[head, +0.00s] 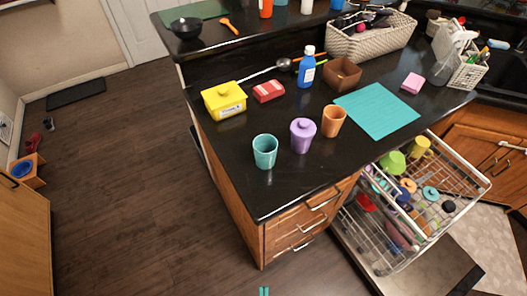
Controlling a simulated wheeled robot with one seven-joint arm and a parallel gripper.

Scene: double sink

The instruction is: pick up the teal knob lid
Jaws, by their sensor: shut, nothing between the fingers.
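A small round teal piece that looks like the teal knob lid (430,193) lies in the pulled-out dishwasher rack at the right, among other dishes. It is too small to make out its knob clearly. An open teal cup (265,152) stands on the dark counter near its front edge. My gripper (264,291) shows only as two teal fingertips at the bottom edge of the head view. They are close together, shut and empty, over the floor and well apart from the rack.
The wire rack (470,205) holds several cups and lids. On the counter stand a purple lidded canister (303,136), an orange cup (333,121), a yellow box (224,101) and a teal mat (377,110). The counter corner and drawers (300,225) lie between my gripper and these things.

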